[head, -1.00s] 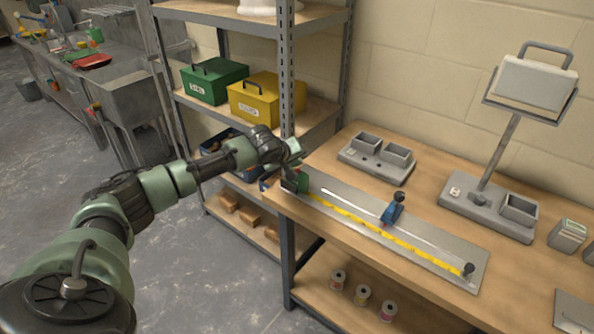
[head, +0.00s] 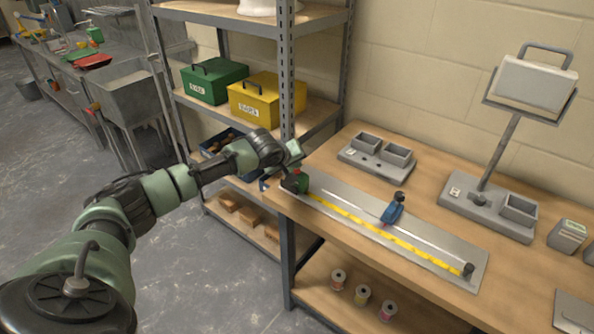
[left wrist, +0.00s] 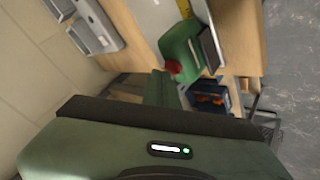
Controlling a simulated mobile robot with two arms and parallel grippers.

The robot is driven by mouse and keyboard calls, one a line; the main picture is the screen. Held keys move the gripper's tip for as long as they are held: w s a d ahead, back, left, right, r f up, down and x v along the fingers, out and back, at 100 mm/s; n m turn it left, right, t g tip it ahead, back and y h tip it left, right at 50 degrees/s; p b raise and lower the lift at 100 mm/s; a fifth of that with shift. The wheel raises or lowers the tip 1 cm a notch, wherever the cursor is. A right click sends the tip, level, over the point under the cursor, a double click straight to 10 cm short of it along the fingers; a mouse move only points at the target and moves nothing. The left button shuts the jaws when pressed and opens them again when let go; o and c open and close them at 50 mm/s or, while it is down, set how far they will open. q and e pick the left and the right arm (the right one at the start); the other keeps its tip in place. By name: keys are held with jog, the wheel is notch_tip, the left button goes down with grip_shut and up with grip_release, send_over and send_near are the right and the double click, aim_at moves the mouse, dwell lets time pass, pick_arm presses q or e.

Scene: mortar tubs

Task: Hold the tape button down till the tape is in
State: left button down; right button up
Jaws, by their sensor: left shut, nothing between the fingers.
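The green tape case (head: 302,183) sits at the left end of a grey metal plate (head: 340,187). Its red button (left wrist: 173,67) shows in the left wrist view, on the side of the case facing my gripper. The yellow tape (head: 402,243) lies pulled out along the plate toward a dark post (head: 468,269) at the right end. My left gripper (head: 297,166) is shut and empty, with its tips right at the red button. I cannot tell whether they touch it. My right gripper is not in view.
A blue slider (head: 393,211) with a dark knob stands on the plate beside the tape. A grey twin-bin tray (head: 372,167) and a lamp-like stand (head: 487,208) are behind on the bench. A shelf post (head: 287,90) rises close to my left wrist.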

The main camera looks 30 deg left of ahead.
aim_at(296, 172)
pick_arm(q)
jog(key=shift+f, duration=0.45)
dwell(1.3)
jog(key=shift+r, duration=0.15)
jog(key=shift+r+p, duration=0.7)
jog(key=shift+p, duration=0.2)
notch_tip(296, 172, up, 5)
jog(key=p, duration=0.5)
jog(key=shift+r, duration=0.1)
